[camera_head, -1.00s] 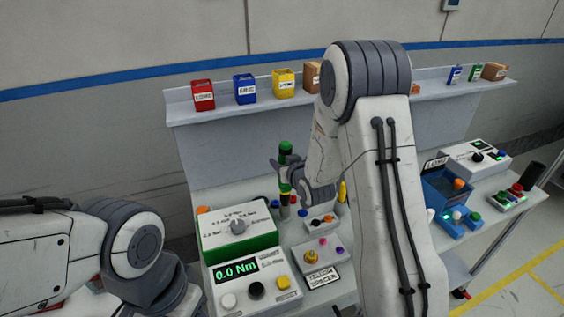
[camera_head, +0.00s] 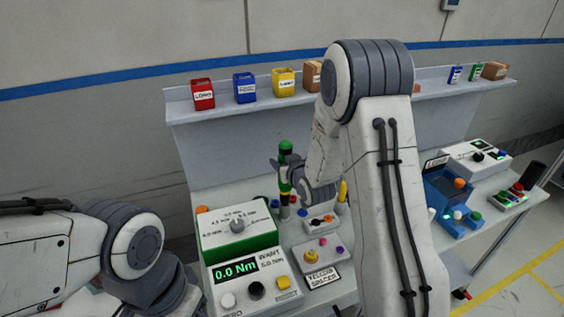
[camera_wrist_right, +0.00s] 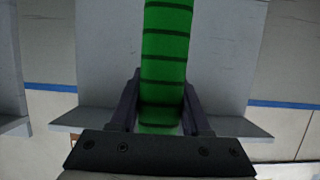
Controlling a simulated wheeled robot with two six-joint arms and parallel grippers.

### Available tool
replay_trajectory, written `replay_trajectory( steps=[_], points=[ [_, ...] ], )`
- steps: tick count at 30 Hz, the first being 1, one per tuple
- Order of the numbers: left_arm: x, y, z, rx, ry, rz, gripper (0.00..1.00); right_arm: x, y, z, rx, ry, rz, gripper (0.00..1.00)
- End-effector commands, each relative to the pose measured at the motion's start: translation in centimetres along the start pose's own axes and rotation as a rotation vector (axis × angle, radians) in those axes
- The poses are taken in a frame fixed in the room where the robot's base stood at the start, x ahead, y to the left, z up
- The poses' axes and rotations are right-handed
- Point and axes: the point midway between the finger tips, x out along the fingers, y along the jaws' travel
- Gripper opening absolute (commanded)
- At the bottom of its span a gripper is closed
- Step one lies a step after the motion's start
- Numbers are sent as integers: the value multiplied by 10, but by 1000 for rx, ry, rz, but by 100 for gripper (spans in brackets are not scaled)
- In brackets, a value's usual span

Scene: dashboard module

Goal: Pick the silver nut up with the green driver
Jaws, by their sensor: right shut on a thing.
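The green driver (camera_head: 286,147) stands upright in the head view, behind the torque tester. My right gripper (camera_head: 290,165) is shut around its handle. In the right wrist view the ribbed green handle (camera_wrist_right: 165,60) lies between the two dark fingers of my right gripper (camera_wrist_right: 163,110). The driver's lower shaft (camera_head: 285,205) reaches down towards the table. I cannot make out the silver nut or what the driver's tip touches. My left arm shows at the lower left of the head view, but its gripper is out of view.
The torque tester (camera_head: 237,270) reads 0.0 Nm. Beside it are a grey box with knobs (camera_head: 318,256) and a "yellow spacer" label (camera_head: 323,278). A small grey tray (camera_head: 320,224) stands behind. A blue device (camera_head: 450,200) is at right. Coloured bins (camera_head: 245,88) line the shelf.

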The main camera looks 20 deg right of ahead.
Motion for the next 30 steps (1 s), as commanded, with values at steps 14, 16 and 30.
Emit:
replay_trajectory(
  steps=[14, 16, 30],
  points=[
    [1, 0, 0, 0, 0, 0, 50, 0, 0, -1, 0, 4, 0, 0],
    [2, 0, 0, 0, 0, 0, 50, 1, 0, 0, 0, 4, 0, 0],
    [6, 0, 0, 0, 0, 0, 50, 2, 0, 4, 0, 4, 0, 0]
  ],
)
